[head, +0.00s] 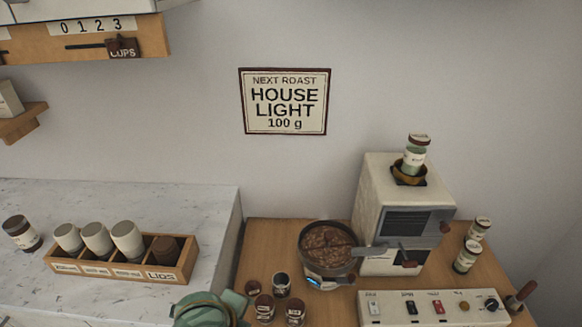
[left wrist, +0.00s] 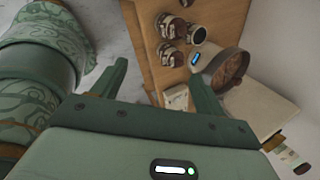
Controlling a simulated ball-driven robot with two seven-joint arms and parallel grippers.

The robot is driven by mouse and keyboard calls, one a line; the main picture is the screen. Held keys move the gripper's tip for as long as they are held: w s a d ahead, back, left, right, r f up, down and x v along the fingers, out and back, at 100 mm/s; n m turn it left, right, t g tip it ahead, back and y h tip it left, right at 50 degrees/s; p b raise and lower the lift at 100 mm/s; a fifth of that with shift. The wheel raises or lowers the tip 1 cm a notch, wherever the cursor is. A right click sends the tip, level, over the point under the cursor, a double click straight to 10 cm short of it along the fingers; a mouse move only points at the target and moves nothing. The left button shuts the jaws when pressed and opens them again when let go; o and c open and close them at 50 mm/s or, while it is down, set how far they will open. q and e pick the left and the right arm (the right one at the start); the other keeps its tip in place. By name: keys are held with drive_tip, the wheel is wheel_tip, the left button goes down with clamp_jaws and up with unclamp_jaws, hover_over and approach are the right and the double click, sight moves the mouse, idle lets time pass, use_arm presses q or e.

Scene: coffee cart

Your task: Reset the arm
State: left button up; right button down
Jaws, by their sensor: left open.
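My left gripper (left wrist: 160,78) shows in the left wrist view with its two green fingers spread apart and nothing between them. Beyond the fingers are the wooden counter and small jars. In the head view a green part of my arm (head: 205,309) enters at the bottom edge, just left of the small jars (head: 265,306); its fingers are not clear there. My right gripper is in neither view.
A round pan of brown beans (head: 326,243) sits on a scale beside a white machine (head: 380,210). A switch panel (head: 440,309) is in front. A wooden cup rack (head: 120,272) and dark-lidded jar (head: 21,233) stand on the marble counter. Two jars (head: 467,256) stand right.

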use_arm(q)
drive_tip(key=s+a+r+n+t+y, duration=0.1)
drive_tip(key=s+a+r+n+y, duration=0.3)
drive_tip(key=a+n, duration=0.45)
drive_tip(key=s+a+r+n+t+y, duration=0.1)
drive_tip(key=s+a+r+n+y, duration=0.25)
drive_tip(key=s+a+n, duration=0.55)
drive_tip(key=s+d+f+m+g+h+b, duration=0.1)
drive_tip(key=d+f+g+h+b, duration=0.15)
drive_tip(key=f, duration=1.45)
drive_tip(key=s+d+f+g+h+b, duration=0.15)
drive_tip(key=f+b, duration=0.25)
drive_tip(key=f, duration=1.3)
drive_tip(key=s+f+n+g+h+b, duration=0.1)
drive_tip(key=s+f+n+h+b, duration=0.1)
drive_tip(key=s+f, duration=1.6)
drive_tip(key=shift+s+a+f+n+g+b, duration=0.2)
drive_tip(key=shift+s+n+g+b, duration=0.35)
drive_tip(key=shift+b, duration=0.55)
drive_tip(key=shift+s, duration=0.1)
